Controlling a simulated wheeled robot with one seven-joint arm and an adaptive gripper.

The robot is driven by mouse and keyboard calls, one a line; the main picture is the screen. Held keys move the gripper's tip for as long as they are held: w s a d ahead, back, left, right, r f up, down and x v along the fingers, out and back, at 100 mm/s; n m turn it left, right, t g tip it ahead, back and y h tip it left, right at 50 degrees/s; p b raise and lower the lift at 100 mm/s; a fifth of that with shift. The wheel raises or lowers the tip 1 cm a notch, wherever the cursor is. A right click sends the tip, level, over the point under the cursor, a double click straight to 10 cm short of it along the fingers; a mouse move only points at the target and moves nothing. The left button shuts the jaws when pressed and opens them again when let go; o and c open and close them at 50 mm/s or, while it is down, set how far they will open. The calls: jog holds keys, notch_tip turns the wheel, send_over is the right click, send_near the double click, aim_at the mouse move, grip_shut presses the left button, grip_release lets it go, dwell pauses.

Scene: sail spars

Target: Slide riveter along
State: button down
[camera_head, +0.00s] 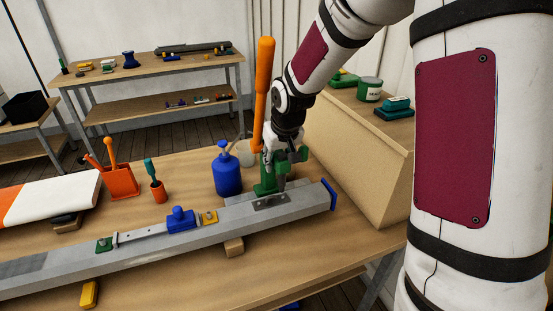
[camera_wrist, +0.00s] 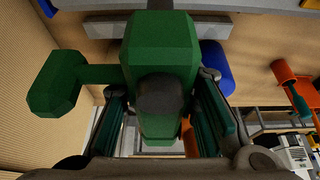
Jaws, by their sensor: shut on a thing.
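The riveter (camera_head: 266,178) looks like a green tool, and a tall orange lever (camera_head: 264,85) rises beside it, seemingly part of it. It stands at the right part of a long grey metal spar (camera_head: 135,252). My gripper (camera_head: 287,160) is shut on the riveter from above. In the wrist view the riveter's green body (camera_wrist: 160,50) fills the middle, with a finger of my gripper (camera_wrist: 160,125) on each side. A dark flat plate (camera_head: 271,202) lies on the spar just in front of the riveter. The riveter's contact with the spar is partly hidden.
A blue pump bottle (camera_head: 227,172) stands close behind the spar, left of the riveter. A blue clamp-like part (camera_head: 181,220) sits on the spar further left. A blue cap (camera_head: 328,195) marks its right end. A tan box (camera_head: 358,150) rises on the right.

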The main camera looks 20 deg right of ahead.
jog(key=shift+d, duration=0.25)
jog(key=c, duration=1.2)
grip_release()
jog(key=shift+r, duration=0.15)
jog(key=v, duration=1.1)
jog(key=shift+r, duration=0.2)
jog(key=shift+s+r, duration=0.15)
